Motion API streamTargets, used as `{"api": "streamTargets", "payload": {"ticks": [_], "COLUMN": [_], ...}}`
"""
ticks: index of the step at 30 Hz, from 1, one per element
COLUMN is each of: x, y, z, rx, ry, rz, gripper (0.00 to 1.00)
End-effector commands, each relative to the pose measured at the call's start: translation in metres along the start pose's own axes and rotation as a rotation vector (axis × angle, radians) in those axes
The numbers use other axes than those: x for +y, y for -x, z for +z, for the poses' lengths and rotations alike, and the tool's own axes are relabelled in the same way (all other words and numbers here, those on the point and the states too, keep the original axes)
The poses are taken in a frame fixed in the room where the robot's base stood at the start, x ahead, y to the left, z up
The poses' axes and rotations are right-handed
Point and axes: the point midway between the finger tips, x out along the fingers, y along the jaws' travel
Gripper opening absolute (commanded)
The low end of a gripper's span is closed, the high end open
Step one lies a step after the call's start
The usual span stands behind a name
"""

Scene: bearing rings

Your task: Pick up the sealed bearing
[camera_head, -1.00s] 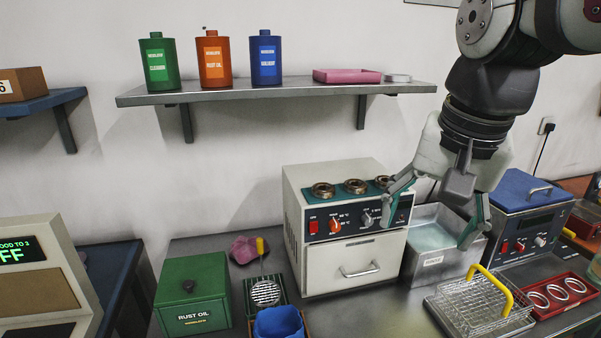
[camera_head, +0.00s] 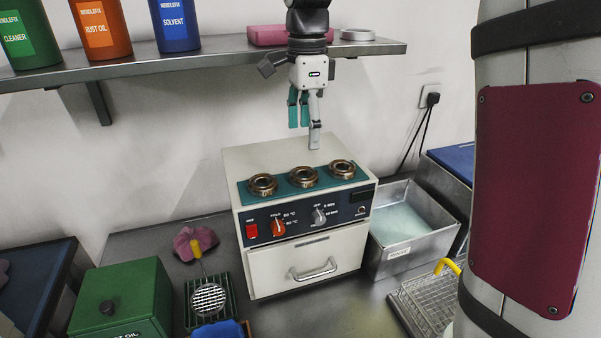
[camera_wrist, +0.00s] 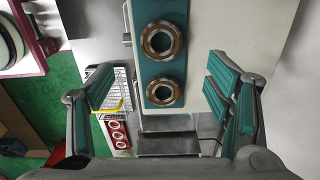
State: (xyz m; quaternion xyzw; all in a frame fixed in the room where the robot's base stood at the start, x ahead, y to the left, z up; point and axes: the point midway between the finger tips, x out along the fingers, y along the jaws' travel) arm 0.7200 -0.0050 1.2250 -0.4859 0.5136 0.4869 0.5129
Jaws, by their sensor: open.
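Three metal bearing rings sit in a row on the teal top strip of a white heater box (camera_head: 240,160): left bearing (camera_head: 262,191), middle bearing (camera_head: 303,184), right bearing (camera_head: 342,175). They look much alike, and I cannot tell which is the sealed bearing. The wrist view shows two of them, an upper bearing (camera_wrist: 148,41) and a lower bearing (camera_wrist: 149,93). My gripper (camera_head: 304,125) is open and empty, pointing down above the heater, apart from the bearings. In the wrist view its teal-padded fingers (camera_wrist: 163,88) are spread wide on either side of the teal strip.
A shelf (camera_head: 220,62) with bottles and a pink tray (camera_head: 270,36) is behind my gripper. A metal tank (camera_head: 410,248) of liquid stands right of the heater, a wire basket (camera_head: 425,300) in front of it. A green box (camera_head: 125,295) is front left.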

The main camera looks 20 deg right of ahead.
Motion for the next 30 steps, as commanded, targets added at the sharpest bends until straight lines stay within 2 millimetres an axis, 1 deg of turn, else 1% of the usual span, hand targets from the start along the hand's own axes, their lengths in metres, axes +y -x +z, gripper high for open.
{"api": "streamTargets", "payload": {"ticks": [1, 4, 7, 11, 14, 21, 24, 30], "x": [0.001, 0.001, 0.001, 0.000, 0.000, -0.001, -0.002, -0.002], "y": [-0.010, -0.026, -0.036, -0.043, -0.052, -0.085, -0.092, -0.094], "z": [0.000, -0.001, -0.001, -0.001, -0.002, -0.005, -0.005, -0.004], "rx": [0.000, 0.000, 0.000, 0.000, 0.000, 0.000, 0.000, 0.000], "ry": [0.000, 0.000, 0.000, 0.000, 0.000, 0.001, 0.001, 0.001], "rz": [0.005, 0.002, 0.001, -0.001, 0.002, 0.001, 0.001, -0.002], "gripper": [0.72, 0.72, 0.72, 0.72, 0.72, 0.72, 0.72, 0.72]}}
